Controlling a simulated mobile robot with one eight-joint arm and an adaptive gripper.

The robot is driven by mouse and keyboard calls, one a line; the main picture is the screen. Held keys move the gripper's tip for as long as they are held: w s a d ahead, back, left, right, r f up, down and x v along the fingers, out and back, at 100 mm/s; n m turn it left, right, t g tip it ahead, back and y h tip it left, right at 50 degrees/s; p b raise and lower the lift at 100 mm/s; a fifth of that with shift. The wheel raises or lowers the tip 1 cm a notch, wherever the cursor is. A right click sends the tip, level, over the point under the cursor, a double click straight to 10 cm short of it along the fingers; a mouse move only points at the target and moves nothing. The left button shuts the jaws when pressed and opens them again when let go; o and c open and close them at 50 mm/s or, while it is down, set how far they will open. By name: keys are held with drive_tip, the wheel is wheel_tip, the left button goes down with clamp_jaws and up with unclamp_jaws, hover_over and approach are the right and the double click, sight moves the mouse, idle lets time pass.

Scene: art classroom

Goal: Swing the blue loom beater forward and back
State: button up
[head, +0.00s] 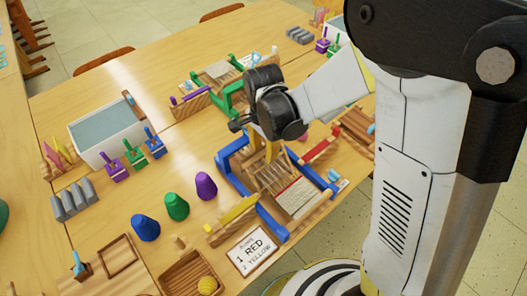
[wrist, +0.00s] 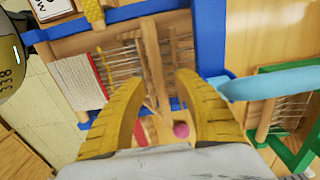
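The blue loom (head: 232,172) stands on the table, with a blue frame, pale warp threads and a woven patch at its near end. In the wrist view its blue frame (wrist: 209,35) runs around the threads. A wooden bar (wrist: 152,62) crosses the threads there and looks like the beater. My gripper (head: 263,148) is over the far part of the loom, pointing down. In the wrist view its yellow fingers (wrist: 160,85) are spread apart, with the bar seen between their tips. I cannot tell whether they touch it.
A card (head: 252,250) reads "1 RED 2 YELLOW". A yellow bar (head: 238,210) and a red bar (head: 323,146) lie beside the loom. A green loom (head: 228,92) stands behind. Coloured cones (head: 176,206), a basin (head: 105,130) and a wooden tray (head: 188,273) are left.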

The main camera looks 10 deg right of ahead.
clamp_jaws()
idle(0.4)
